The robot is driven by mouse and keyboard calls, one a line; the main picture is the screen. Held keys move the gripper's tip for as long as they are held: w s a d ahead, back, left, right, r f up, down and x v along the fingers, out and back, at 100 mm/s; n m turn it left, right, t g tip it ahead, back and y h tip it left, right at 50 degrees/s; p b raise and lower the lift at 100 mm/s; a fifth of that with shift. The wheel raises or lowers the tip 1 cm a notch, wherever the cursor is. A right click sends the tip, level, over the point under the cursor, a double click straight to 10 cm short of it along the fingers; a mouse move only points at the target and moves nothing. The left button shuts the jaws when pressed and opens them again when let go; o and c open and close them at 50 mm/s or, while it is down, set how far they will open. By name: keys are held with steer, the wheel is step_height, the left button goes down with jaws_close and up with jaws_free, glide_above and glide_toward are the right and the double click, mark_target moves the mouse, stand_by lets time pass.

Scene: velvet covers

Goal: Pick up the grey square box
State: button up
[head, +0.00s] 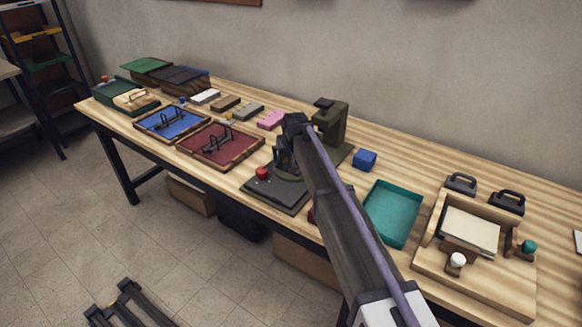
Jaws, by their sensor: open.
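A small flat grey box (249,111) lies toward the back of the wooden table, in a row between a brown box and a pink box. It looks squarish, and nothing grips it. My arm reaches up from the bottom of the head view. My dark gripper (284,162) points down in front of the dark press-like machine, to the right of and nearer than the grey box, and apart from it. The gripper is open. Its fingertips are small and dark against the machine, so details between them are hard to see.
Beside the grey box are a brown box (226,103), a pink box (272,120) and a white box (206,97). A red tray (246,160) and a blue tray (150,124) lie in front. The machine (334,116) stands close to my gripper. A teal tray (410,195) is right.

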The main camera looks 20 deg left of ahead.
steer(key=shift+r, duration=0.15)
steer(key=c, duration=1)
